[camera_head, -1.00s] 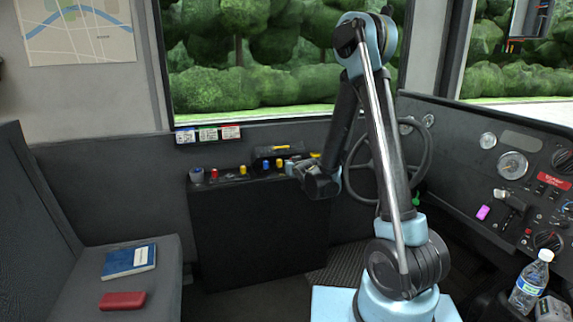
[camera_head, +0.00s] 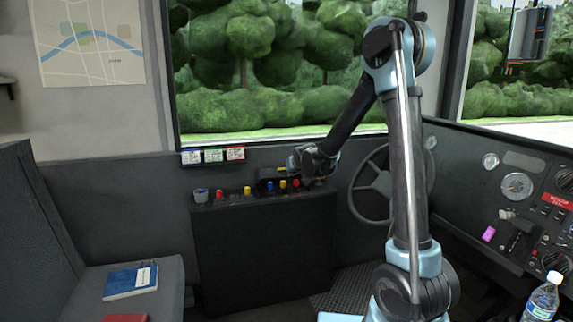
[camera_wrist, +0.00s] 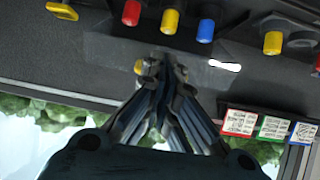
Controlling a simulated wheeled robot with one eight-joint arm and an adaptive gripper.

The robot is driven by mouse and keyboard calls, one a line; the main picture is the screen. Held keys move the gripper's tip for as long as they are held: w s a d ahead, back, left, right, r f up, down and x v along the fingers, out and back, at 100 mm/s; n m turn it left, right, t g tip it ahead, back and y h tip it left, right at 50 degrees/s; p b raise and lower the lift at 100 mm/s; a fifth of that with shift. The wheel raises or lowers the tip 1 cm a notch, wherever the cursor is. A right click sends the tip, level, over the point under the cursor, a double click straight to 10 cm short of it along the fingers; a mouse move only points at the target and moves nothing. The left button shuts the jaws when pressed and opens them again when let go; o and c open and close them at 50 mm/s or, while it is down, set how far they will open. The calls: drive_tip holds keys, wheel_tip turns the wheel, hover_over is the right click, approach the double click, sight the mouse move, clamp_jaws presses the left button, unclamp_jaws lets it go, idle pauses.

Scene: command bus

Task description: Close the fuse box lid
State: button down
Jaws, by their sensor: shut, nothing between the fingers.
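The dark fuse box lid (camera_wrist: 115,45) stands raised at the back of the black console, and shows as a dark panel in the wrist view. In the head view it is small, near the fingertips (camera_head: 270,173). A yellow piece (camera_wrist: 140,67) shows at its edge, right beside my fingertips. Red (camera_wrist: 131,12), yellow (camera_wrist: 170,20) and blue (camera_wrist: 205,30) fuses stand on the far side of the panel. My gripper (camera_wrist: 165,68) is shut and empty, its tips at the lid's edge. I cannot tell whether they touch it.
More knobs, one yellow (camera_wrist: 273,42), stand along the console top. Three label cards (camera_head: 213,155) sit on the sill behind. The steering wheel (camera_head: 375,185) is right of the console. A seat with a blue book (camera_head: 130,280) is at the left.

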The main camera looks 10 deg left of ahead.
wheel_tip(320, 180, up, 14)
drive_tip(key=g, duration=0.3)
drive_tip(key=shift+h, duration=0.3)
drive_tip(key=x, duration=0.9)
drive_tip(key=shift+a+f, duration=0.15)
wheel_tip(320, 180, down, 3)
drive_tip(key=shift+f, duration=0.55)
